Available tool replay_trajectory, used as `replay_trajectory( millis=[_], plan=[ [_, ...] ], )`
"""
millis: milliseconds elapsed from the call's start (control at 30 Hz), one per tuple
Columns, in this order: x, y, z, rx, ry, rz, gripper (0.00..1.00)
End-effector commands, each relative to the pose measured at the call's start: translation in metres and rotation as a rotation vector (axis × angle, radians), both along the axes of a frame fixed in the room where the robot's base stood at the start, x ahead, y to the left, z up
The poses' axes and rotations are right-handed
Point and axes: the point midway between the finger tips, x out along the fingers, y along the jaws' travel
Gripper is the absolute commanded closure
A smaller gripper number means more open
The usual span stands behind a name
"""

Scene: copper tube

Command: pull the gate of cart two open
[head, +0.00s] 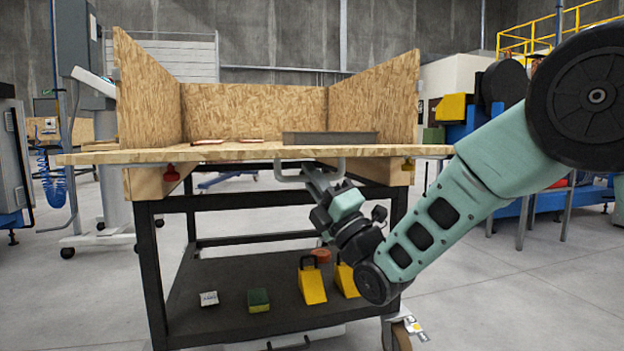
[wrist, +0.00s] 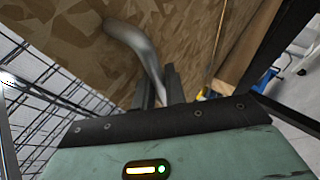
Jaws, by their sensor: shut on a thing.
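The cart (head: 152,265) has a black frame and a chipboard box on top with upright left, back and right walls. Its front chipboard panel (head: 90,157), which looks like the gate, lies about level and sticks out past the frame on both sides. A bent grey metal handle (head: 284,178) hangs under the front edge. My gripper (head: 318,172) reaches up from below and is shut on this handle. In the wrist view the handle (wrist: 138,42) curves down between the dark fingers of my gripper (wrist: 160,85), against chipboard (wrist: 200,40).
A red knob (head: 171,173) and a yellow knob (head: 408,165) sit below the panel. A grey bar (head: 330,138) lies inside the box. The lower shelf (head: 205,272) holds yellow wedges (head: 312,286) and small blocks. Open floor (head: 500,290) lies right of the cart.

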Motion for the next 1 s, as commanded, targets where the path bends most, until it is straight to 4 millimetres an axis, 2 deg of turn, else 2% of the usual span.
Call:
replay_trajectory(
  millis=[33,67,100,133,567,767,1000],
  plan=[
    [0.000,-0.001,0.002,0.003,-0.003,-0.001,1.00],
    [0.000,-0.001,0.002,0.003,-0.003,-0.001,0.82],
    [0.000,-0.001,0.002,0.003,-0.003,-0.001,0.71],
    [0.000,-0.001,0.002,0.003,-0.003,-0.001,0.66],
    [-0.005,-0.005,-0.001,0.004,-0.008,0.000,0.66],
    [-0.024,-0.025,-0.025,-0.001,0.001,0.000,0.66],
    [-0.053,-0.057,-0.067,-0.002,0.005,-0.002,0.66]
  ],
)
